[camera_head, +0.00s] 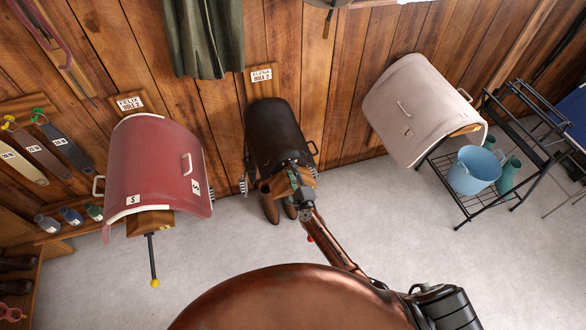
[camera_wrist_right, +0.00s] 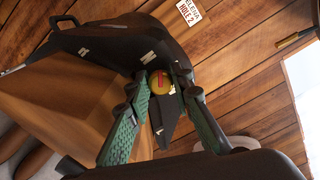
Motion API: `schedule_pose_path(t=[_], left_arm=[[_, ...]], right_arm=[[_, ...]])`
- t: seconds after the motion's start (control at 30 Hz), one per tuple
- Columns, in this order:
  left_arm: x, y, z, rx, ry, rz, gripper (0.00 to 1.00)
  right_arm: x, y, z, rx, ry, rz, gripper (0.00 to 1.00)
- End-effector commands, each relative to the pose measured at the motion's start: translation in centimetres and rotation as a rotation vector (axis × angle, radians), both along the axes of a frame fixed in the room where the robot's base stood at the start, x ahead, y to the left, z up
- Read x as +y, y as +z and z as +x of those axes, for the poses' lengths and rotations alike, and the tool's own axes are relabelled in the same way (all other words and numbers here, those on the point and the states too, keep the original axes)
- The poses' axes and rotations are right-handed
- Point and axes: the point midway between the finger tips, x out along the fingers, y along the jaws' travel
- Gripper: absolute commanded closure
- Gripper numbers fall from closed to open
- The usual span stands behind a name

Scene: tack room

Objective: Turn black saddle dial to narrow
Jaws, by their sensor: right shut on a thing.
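The black saddle (camera_head: 275,135) sits on a wooden wall rack under a name card. In the right wrist view, the saddle (camera_wrist_right: 110,47) shows its near end with a white letter N (camera_wrist_right: 148,57) and another white mark further left, too small to read. A round yellow dial with a red bar (camera_wrist_right: 160,83) is just below the N. My right gripper (camera_head: 296,176) is at the saddle's near end. In the right wrist view its green-padded fingers (camera_wrist_right: 163,78) are shut on the dial, one on each side. My left gripper is not in view.
A red saddle (camera_head: 155,165) on a rack with a yellow-tipped rod stands left. A pale saddle (camera_head: 415,105) hangs right, above a black wire stand (camera_head: 490,195) with a blue bucket (camera_head: 474,170). Brown boots (camera_head: 270,205) stand below the black saddle. Grey floor is open in front.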

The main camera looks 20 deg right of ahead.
Motion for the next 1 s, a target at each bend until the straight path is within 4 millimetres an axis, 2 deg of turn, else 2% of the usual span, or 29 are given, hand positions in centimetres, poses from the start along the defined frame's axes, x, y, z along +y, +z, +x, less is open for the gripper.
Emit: schedule_pose_path(t=[0.3, 0.73, 0.77, 1.0], left_arm=[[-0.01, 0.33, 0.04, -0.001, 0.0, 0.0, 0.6], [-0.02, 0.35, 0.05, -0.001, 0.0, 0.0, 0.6], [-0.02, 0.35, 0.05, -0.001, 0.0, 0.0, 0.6], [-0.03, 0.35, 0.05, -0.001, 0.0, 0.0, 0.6]], right_arm=[[-0.08, 0.07, 0.05, -0.005, -0.002, -0.08, 1.0], [-0.1, 0.07, 0.06, -0.006, -0.002, -0.087, 1.0], [-0.1, 0.07, 0.06, -0.006, -0.002, -0.086, 0.78], [-0.03, 0.03, 0.04, -0.005, -0.001, -0.086, 0.62]])
